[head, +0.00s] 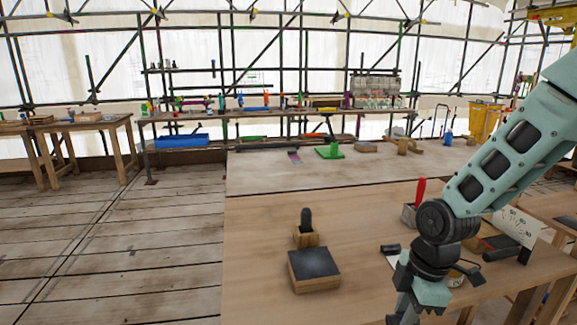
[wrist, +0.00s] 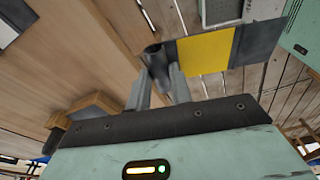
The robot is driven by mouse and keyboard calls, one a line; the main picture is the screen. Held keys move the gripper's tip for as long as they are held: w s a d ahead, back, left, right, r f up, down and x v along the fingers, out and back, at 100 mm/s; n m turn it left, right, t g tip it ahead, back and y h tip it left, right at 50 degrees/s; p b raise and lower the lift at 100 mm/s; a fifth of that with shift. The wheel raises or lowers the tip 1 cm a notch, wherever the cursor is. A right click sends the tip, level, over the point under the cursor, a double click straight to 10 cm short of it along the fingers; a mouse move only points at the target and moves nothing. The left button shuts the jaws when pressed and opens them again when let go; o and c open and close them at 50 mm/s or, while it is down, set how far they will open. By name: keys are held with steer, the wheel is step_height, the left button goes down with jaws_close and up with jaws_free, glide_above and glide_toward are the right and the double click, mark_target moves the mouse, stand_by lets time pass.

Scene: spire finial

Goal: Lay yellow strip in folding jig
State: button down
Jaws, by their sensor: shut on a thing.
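My gripper (wrist: 157,74) is shut on the dark rounded end of the yellow strip (wrist: 205,53) in the wrist view. The strip is flat, with a yellow panel between dark grey parts, and it sticks out to the right of the fingers, apparently off the table surface. In the head view my gripper's lower part shows at the bottom right, over the table, with its fingertips and the strip not clearly visible. I cannot tell for sure which thing is the folding jig.
A dark-topped wooden block (head: 314,270) and a small wooden holder with a black handle (head: 306,234) stand on the bench (head: 262,225). A red-handled tool (head: 420,190) stands behind my wrist. A green stand (head: 330,151) is farther back. The bench's left part is clear.

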steer(key=w+d+f+m+t+h, duration=0.1)
steer(key=w+d+f+m, duration=0.1)
steer(key=d+f+m, duration=0.8)
step_height(320, 180, down, 4)
steer(key=m, duration=0.7)
steer(key=shift+m+t+h, duration=0.3)
steer(key=shift+t+h, duration=0.1)
steer(key=shift+w, duration=0.15)
steer(key=shift+s+d, duration=0.15)
steer(key=shift+s, duration=0.05)
